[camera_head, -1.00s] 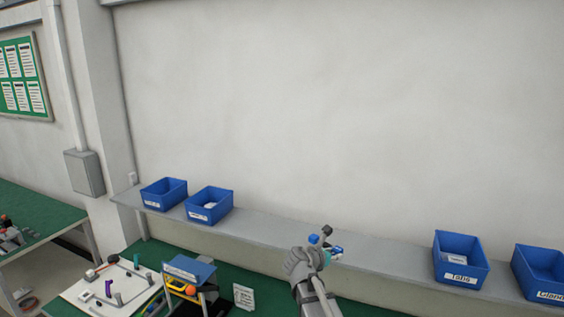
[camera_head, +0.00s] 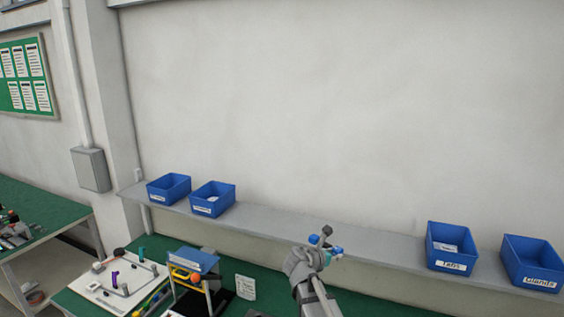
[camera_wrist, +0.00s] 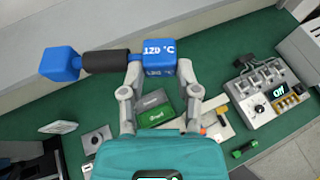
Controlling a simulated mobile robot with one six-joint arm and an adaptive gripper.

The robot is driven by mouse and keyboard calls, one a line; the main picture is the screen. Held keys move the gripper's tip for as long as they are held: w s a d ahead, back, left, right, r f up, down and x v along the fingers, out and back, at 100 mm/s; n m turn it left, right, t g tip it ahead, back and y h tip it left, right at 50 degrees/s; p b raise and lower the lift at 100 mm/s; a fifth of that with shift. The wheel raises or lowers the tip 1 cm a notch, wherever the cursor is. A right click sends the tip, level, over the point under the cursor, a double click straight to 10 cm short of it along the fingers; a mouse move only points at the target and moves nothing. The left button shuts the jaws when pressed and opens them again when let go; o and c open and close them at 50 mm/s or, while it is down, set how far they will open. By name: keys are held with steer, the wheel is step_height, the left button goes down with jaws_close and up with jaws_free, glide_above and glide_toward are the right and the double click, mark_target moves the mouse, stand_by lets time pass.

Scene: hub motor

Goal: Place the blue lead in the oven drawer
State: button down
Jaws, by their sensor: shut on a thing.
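My gripper (camera_head: 325,246) is raised in front of the wall shelf in the head view. A black sleeve runs left from that block to a blue cube at the far end. The lead is held above the green bench, apart from it. I cannot make out an oven drawer in either view.
A grey box with a green "Start" face (camera_wrist: 158,116) lies below the gripper. A control unit with an "Off" display (camera_wrist: 268,92) is at the right. Blue bins (camera_head: 212,199) stand on the shelf (camera_head: 370,242). A blue-topped stand (camera_head: 196,259) and white board (camera_head: 98,288) are at lower left.

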step_height(320, 180, down, 22)
steer(key=b, duration=2.1)
steer(key=shift+w+b, duration=0.2)
steer(key=shift+b, duration=0.15)
steer(key=shift+a, duration=0.1)
